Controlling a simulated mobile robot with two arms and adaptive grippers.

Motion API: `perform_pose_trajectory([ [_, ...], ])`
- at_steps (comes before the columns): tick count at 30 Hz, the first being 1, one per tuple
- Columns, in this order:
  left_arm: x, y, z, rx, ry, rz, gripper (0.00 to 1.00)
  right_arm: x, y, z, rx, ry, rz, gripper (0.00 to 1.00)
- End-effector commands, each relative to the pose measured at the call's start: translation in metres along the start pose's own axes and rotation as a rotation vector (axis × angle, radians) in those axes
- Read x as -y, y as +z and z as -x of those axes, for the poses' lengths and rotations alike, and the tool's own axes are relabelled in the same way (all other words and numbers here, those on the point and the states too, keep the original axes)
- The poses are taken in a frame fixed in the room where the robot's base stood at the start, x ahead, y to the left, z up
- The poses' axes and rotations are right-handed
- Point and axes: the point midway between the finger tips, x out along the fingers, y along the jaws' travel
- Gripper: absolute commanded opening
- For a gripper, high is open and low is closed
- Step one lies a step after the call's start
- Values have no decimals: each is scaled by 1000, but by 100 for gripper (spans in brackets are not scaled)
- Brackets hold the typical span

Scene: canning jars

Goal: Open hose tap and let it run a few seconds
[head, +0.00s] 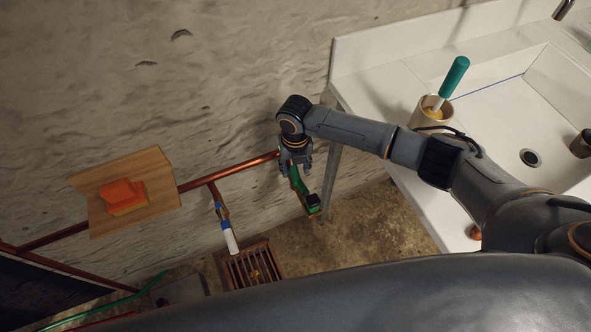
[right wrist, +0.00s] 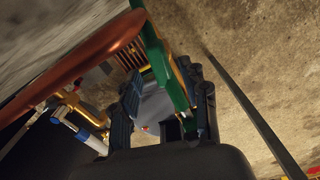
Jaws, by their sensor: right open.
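A copper pipe (head: 230,171) runs along the wall. A green bar-shaped part (head: 298,181), possibly a tap lever, hangs near its right end, with a dark block at its lower end. My right gripper (head: 295,168) is at the top of this green part. In the right wrist view, the green part (right wrist: 163,62) passes between the open fingers (right wrist: 165,100), closer to the right finger; contact cannot be told. A brass fitting with a blue piece and white tube (head: 229,238) hangs from a pipe branch; it also shows in the wrist view (right wrist: 85,135). My left gripper is not in view.
A drain grate (head: 253,266) lies on the floor below the white tube. A white sink counter (head: 395,75) with a cup and green-handled brush (head: 452,78) is right. A metal leg (head: 331,165) stands near my gripper.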

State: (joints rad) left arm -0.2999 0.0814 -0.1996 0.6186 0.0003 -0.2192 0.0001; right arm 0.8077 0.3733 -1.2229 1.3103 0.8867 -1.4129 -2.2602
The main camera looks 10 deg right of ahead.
Motion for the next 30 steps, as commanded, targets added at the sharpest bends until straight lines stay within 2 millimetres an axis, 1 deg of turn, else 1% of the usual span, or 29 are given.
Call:
perform_pose_trajectory([
  [1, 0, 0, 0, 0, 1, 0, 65, 0, 2, 12, 4, 1, 0, 45],
  [6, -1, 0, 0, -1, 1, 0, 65, 1, 2, 50, 5, 0, 0, 45],
  [9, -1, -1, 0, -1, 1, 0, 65, 0, 1, 68, 4, 0, 1, 45],
  [12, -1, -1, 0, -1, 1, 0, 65, 0, 1, 83, 3, 1, -1, 45],
  [15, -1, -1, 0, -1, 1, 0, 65, 1, 1, 91, 2, -1, -1, 45],
  [18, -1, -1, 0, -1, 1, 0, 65, 1, 1, 96, 2, -1, -1, 45],
  [30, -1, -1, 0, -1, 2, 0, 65, 0, 1, 96, 1, -1, -1, 45],
])
